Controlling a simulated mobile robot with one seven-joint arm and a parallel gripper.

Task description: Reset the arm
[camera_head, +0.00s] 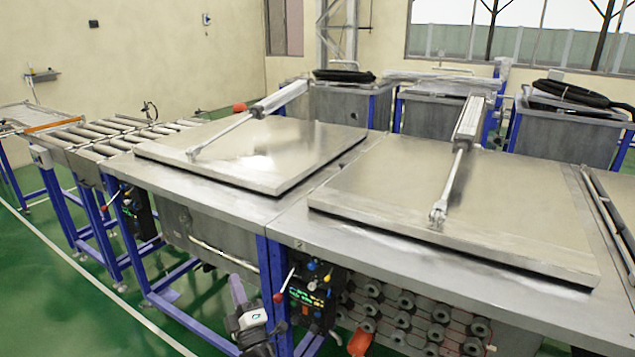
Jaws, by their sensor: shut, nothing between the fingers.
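My gripper (237,287) is low in the picture, at the front of the tanks, left of the control panel (311,297) marked by the number 2. It is small and dark here, shut, with nothing seen between its fingers. A lever with a red knob (278,297) stands just to its right, apart from it as far as I can tell. The left lid (250,152) and the right lid (460,210) both lie flat on their tanks. A pneumatic cylinder (279,98) is joined to the left lid, and another cylinder (469,122) to the right lid.
A second control panel (138,215) with a red-knobbed lever is at the left. Blue frame legs (272,290) stand close to my gripper. A roller conveyor (125,133) is at far left. Grey tanks with black hoses stand behind. Green floor (60,290) is clear at lower left.

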